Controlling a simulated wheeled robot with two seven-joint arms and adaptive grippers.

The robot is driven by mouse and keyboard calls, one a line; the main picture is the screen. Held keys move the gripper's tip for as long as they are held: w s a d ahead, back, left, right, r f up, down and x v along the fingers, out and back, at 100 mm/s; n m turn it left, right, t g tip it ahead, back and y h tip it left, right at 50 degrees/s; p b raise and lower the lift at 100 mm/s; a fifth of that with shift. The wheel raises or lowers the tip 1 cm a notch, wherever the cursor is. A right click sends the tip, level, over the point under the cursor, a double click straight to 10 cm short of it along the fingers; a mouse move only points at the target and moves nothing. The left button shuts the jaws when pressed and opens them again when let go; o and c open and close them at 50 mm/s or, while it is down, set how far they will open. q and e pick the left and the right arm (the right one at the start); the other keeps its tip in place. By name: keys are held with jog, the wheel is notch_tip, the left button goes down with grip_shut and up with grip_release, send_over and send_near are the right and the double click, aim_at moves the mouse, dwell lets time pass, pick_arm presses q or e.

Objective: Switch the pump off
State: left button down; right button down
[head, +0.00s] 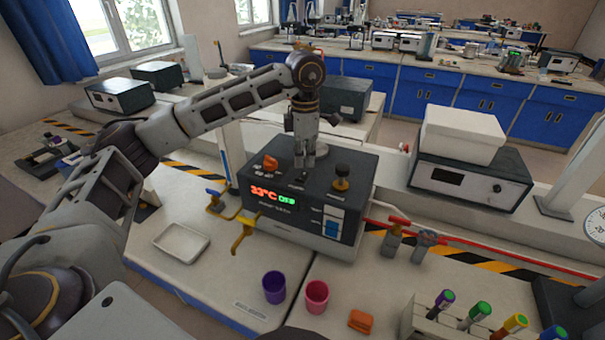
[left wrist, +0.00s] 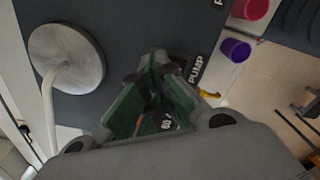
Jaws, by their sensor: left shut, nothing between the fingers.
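The dark control unit (head: 318,208) stands on the bench with a lit display (head: 272,194) reading 33°C in orange, beside small green characters I cannot read surely. My left gripper (head: 304,165) points down at the unit's top, between an orange knob (head: 270,163) and a black-and-brass knob (head: 341,178). It is shut and empty. In the left wrist view its green-padded fingers (left wrist: 160,62) are right beside the white PUMP label (left wrist: 196,69). The fingers largely hide the pump switch; its position and any contact cannot be told. My right gripper is not in view.
A purple cup (head: 273,287) and a pink cup (head: 316,296) stand in front of the unit. A white tray (head: 181,242) and yellow valve handle (head: 243,233) are at left. A red pipe (head: 480,252) runs right. A metal disc (left wrist: 66,58) lies near the fingers.

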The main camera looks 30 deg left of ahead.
aim_at(304, 174)
pick_arm(q)
jog(key=shift+r+p, duration=1.2)
jog(key=shift+r, duration=0.95)
jog(key=shift+f, duration=0.1)
